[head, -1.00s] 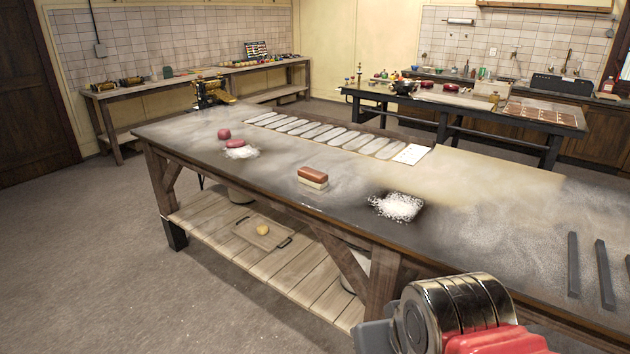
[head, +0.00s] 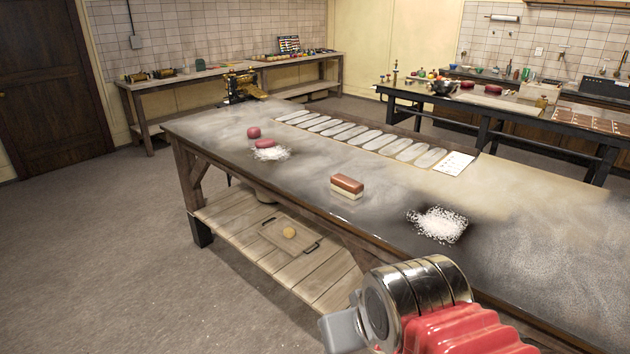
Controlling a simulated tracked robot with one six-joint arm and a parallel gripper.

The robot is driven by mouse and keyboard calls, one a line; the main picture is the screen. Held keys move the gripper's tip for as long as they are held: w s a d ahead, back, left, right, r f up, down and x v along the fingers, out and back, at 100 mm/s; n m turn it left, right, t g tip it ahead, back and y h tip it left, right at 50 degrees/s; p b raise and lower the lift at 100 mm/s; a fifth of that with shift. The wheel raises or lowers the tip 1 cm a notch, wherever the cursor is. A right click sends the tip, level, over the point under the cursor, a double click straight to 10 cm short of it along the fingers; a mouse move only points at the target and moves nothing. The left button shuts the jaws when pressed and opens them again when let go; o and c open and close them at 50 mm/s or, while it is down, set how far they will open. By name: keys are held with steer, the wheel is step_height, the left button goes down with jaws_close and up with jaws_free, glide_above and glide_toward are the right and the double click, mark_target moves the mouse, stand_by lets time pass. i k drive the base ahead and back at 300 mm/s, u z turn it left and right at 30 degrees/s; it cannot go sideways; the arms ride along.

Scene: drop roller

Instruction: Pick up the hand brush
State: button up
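The hand brush (head: 347,184), a block with a red-brown top and pale cream lower part, lies on the long worktable (head: 310,200) near its front edge, between two patches of white powder. My arm's end, with a ribbed red sleeve and shiny metal bands, shows at the bottom right. A grey part at its left side may belong to my gripper (head: 343,329); its fingers cannot be made out. It is in front of the table, below and right of the brush in the picture, and clearly apart from it.
White powder (head: 438,224) lies right of the brush. Dark red lumps (head: 265,143) and more powder lie to its left, with a row of pale oval plates (head: 370,137) behind. A lower shelf (head: 240,235) holds a tray. Open floor (head: 110,260) lies left.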

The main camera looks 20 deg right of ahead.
mark_target(352, 189)
steer(key=u, duration=0.2)
steer(key=i, duration=1.55)
steer(key=z, duration=0.4)
